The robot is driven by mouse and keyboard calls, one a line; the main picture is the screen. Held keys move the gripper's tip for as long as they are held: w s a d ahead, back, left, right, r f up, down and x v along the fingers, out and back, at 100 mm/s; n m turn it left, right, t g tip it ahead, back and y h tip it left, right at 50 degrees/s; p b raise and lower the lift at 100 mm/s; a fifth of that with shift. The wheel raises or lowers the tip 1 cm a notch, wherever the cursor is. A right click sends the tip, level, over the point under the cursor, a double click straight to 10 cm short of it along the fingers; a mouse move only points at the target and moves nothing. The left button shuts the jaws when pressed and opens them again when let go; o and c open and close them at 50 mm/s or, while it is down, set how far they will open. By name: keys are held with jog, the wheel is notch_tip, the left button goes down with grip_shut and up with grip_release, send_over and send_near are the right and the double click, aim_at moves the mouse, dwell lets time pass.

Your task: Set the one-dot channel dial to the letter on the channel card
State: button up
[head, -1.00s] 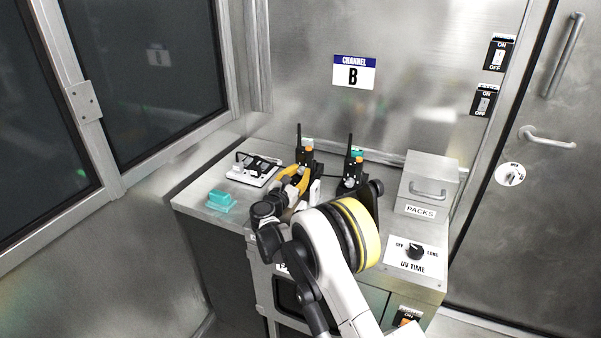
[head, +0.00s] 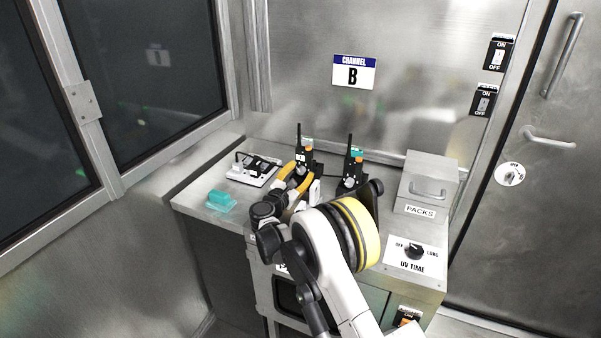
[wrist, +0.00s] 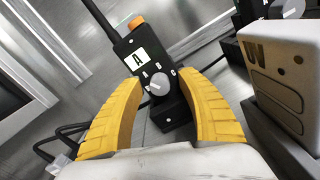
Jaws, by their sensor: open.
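The channel card (head: 354,72) on the back wall reads B. Two black handheld radios stand on the counter: a left radio (head: 306,158) and a right radio (head: 353,170). The left radio (wrist: 173,112) fills the middle of the wrist view, with an orange knob, a white label with a dark mark that looks like an A, and a round grey dial (wrist: 158,84) with small letters around it. I cannot read its setting or any dots. My gripper (wrist: 158,80) is open, its yellow fingers on either side of the dial; contact is unclear. It also shows in the head view (head: 300,174).
The right radio's dial shows partly in the wrist view. A pale box-shaped body (wrist: 285,75) stands close to the right finger. A PACKS box (head: 430,180), UV TIME dial (head: 415,251), teal block (head: 220,200) and white device (head: 252,170) are on the counter.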

jog(key=v, duration=1.2)
jog(key=shift+r, duration=0.1)
jog(key=shift+w, duration=0.1)
jog(key=shift+d, duration=0.1)
